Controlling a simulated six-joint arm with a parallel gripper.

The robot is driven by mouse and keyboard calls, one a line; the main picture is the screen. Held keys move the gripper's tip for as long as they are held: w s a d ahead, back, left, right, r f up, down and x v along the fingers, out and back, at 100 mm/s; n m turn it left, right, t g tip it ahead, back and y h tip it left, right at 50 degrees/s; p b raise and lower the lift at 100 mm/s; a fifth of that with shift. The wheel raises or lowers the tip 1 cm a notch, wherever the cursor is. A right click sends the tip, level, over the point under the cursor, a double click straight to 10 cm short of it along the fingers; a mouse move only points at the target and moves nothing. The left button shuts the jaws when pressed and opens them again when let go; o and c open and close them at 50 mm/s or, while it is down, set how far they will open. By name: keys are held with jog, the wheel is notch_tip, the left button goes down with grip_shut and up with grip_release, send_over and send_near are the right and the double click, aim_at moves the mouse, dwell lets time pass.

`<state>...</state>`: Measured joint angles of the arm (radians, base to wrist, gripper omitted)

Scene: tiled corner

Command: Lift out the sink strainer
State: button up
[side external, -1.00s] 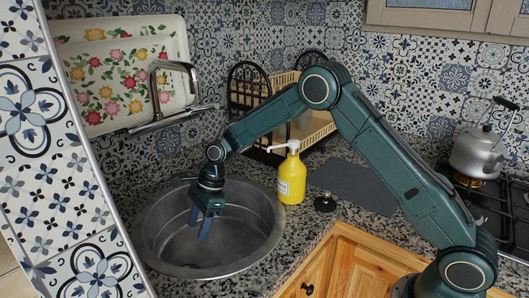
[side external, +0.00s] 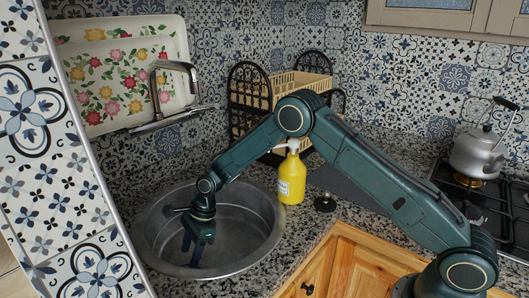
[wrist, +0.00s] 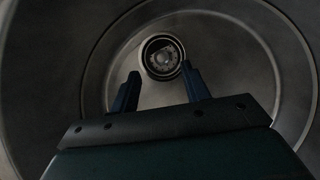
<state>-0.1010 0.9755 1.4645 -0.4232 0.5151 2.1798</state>
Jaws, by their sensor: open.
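The sink strainer (wrist: 163,57) shows in the wrist view as a small round metal piece in the drain at the bottom of the sink. In the side view it is hidden by the sink and my gripper. The round metal sink (side external: 250,230) is set in the granite counter. My gripper (side external: 191,257) is down inside the bowl, pointing downward. In the wrist view my gripper (wrist: 160,85) has its two blue fingers apart, with nothing between them. The strainer lies just beyond the fingertips, roughly centred between them.
A chrome faucet (side external: 158,95) arches over the sink's back. A yellow pump bottle (side external: 292,180) and a dark round stopper-like piece (side external: 325,203) stand right of the sink. A dish rack (side external: 250,95) is behind. A kettle (side external: 478,153) sits on the stove at right.

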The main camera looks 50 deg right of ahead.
jog(key=shift+x, duration=2.55)
jog(key=shift+w, duration=0.1)
jog(key=shift+c, duration=0.2)
grip_shut()
